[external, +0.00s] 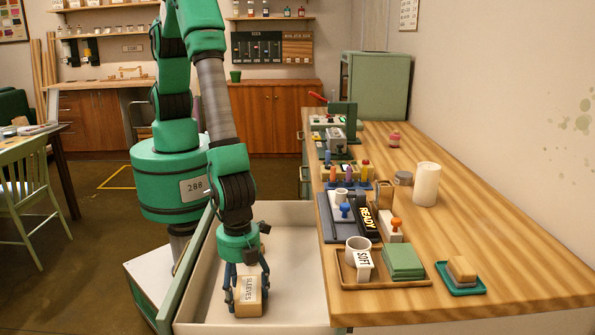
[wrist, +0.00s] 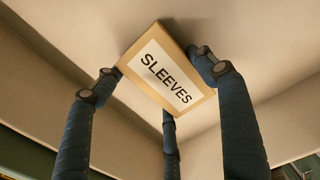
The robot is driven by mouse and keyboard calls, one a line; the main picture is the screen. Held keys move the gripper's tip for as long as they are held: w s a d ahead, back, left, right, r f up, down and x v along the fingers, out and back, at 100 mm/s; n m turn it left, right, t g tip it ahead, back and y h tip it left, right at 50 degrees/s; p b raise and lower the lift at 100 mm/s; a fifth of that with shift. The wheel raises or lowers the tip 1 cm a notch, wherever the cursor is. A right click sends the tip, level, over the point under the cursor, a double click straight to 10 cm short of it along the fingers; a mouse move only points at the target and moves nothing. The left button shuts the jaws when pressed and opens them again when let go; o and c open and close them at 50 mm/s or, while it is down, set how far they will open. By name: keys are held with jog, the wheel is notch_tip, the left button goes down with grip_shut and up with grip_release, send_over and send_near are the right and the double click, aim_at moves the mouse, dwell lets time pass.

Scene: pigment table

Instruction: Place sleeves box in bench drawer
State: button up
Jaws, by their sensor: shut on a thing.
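The sleeves box (external: 247,297) is a small tan box with a white label reading SLEEVES. My gripper (external: 247,285) is shut on it, with its blue fingers around the box. In the wrist view the box (wrist: 150,88) sits between the fingertips of my gripper (wrist: 160,82), tilted in the picture. The bench drawer (external: 285,240) is pulled out, with pale inner walls and floor. The box is inside the drawer's outline, low near its front part. I cannot tell whether the box touches the drawer floor.
The wooden bench top (external: 480,240) is right of the drawer. On it are a wooden tray (external: 400,283) with a cup and green cloths, a teal dish (external: 460,289), a white cylinder (external: 426,184) and stamps. The drawer floor around the box looks clear.

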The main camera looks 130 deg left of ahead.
aim_at(243, 288)
jog(key=shift+f, duration=0.1)
jog(key=o, duration=1.2)
jog(key=shift+o, duration=0.2)
notch_tip(243, 288, up, 12)
jog(key=p, duration=0.3)
jog(key=shift+r, duration=0.2)
